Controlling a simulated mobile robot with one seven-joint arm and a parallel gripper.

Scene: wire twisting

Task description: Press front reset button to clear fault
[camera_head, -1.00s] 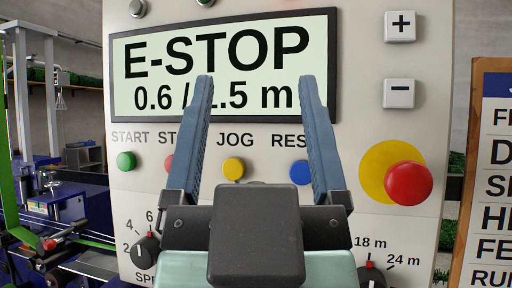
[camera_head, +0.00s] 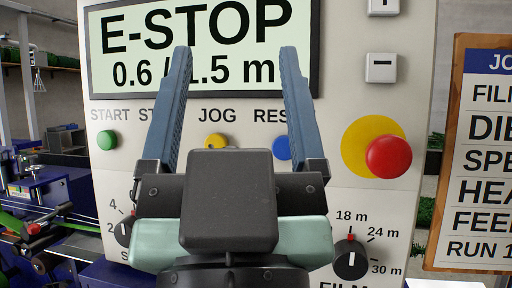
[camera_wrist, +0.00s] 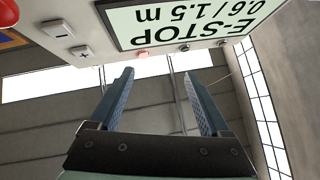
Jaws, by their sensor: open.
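The control panel (camera_head: 340,105) fills the middle of the head view. Its screen (camera_head: 205,22) reads E-STOP and 0.6 / 1.5 m, partly covered by a finger; the screen also shows upside down in the wrist view (camera_wrist: 190,22). The blue button (camera_head: 282,147) under the label beginning RES is partly hidden behind my right finger. My gripper (camera_head: 234,55) is open and empty, in front of the panel, with its fingertips overlapping the screen in the head view. Whether the fingers touch the panel I cannot tell.
A green START button (camera_head: 107,140), a yellow JOG button (camera_head: 214,142) and a large red knob (camera_head: 388,157) on a yellow disc are on the panel. A dial (camera_head: 350,260) is at lower right. A job board (camera_head: 480,150) stands at right, machinery at left.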

